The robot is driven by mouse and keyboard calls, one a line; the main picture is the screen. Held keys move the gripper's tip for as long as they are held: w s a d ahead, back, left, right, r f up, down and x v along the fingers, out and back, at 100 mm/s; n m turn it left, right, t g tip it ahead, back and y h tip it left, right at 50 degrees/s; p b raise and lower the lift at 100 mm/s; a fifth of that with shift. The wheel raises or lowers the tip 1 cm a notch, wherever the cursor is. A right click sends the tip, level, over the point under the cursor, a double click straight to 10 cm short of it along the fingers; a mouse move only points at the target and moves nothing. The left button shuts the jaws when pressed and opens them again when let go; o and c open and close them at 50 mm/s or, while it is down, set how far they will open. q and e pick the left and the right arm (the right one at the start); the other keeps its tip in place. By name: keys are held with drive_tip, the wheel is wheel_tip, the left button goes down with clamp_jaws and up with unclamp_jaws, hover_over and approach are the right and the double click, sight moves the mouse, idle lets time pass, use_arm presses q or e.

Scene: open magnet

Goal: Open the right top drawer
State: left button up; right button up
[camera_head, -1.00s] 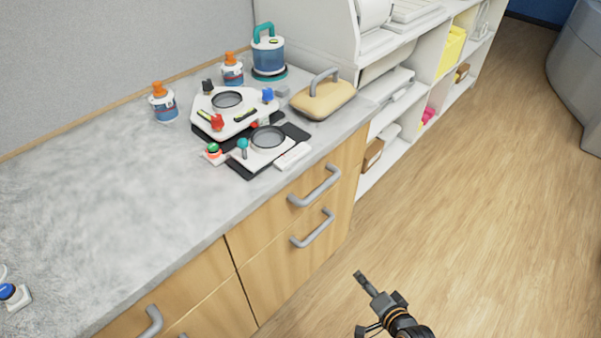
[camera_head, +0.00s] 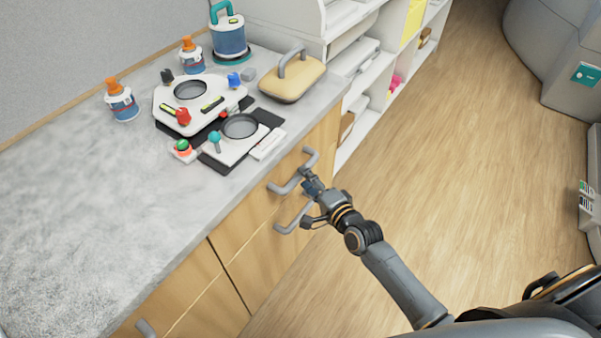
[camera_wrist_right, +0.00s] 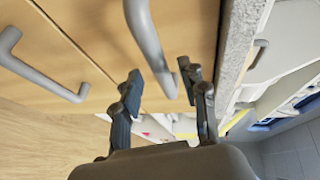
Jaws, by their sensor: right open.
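The right top drawer (camera_head: 242,220) is a light wood front just under the grey countertop and looks shut. Its grey bar handle (camera_head: 283,188) shows in the head view, partly covered by my gripper. In the right wrist view the handle (camera_wrist_right: 148,38) runs down toward the space between my fingertips. My right gripper (camera_head: 306,198) is open at the handle, with its fingers (camera_wrist_right: 160,82) on either side of the bar's line. I cannot tell whether they touch it. My left gripper is not in view.
A second handle (camera_head: 291,217) sits on the drawer below. The countertop (camera_head: 70,200) holds a white device (camera_head: 200,105), several bottles and a beige case (camera_head: 292,80) above the drawer. White shelves (camera_head: 365,115) stand beyond. The wood floor (camera_head: 430,150) at right is clear.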

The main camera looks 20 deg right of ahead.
drive_tip(key=shift+x, duration=1.75)
clamp_jaws()
